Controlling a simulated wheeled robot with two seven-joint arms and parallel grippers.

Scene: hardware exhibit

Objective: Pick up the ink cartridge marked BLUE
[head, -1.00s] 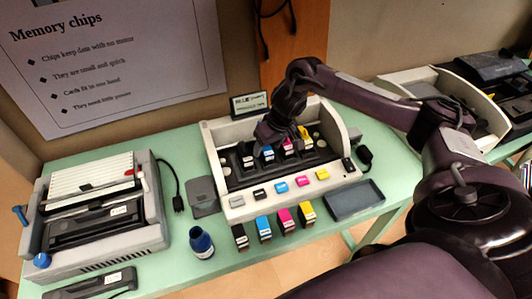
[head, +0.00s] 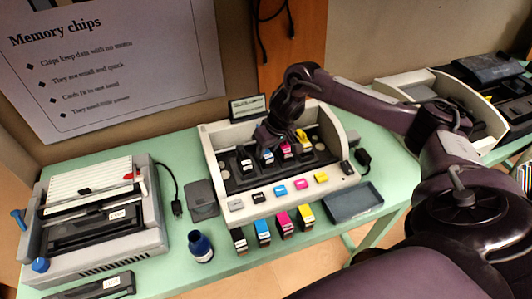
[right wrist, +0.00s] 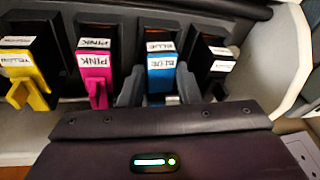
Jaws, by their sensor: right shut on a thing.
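The ink cartridge marked BLUE (right wrist: 161,72) has a cyan front and stands in a black carriage, between the PINK cartridge (right wrist: 94,72) and a black one (right wrist: 214,62). In the head view the blue cartridge (head: 267,157) shows in the open printer (head: 221,189). My right gripper (right wrist: 159,88) is shut on the blue cartridge, one grey finger on each side of its lower front. In the head view the right gripper (head: 278,138) reaches down into the printer over the carriage. The left gripper is not in view.
A yellow cartridge (right wrist: 28,72) also sits in the carriage. The printer's pale side wall (right wrist: 289,60) rises close on the right. More cartridges, including a blue one (head: 263,232), stand before the printer. An ink bottle (head: 201,247) and grey tray (head: 352,203) flank them.

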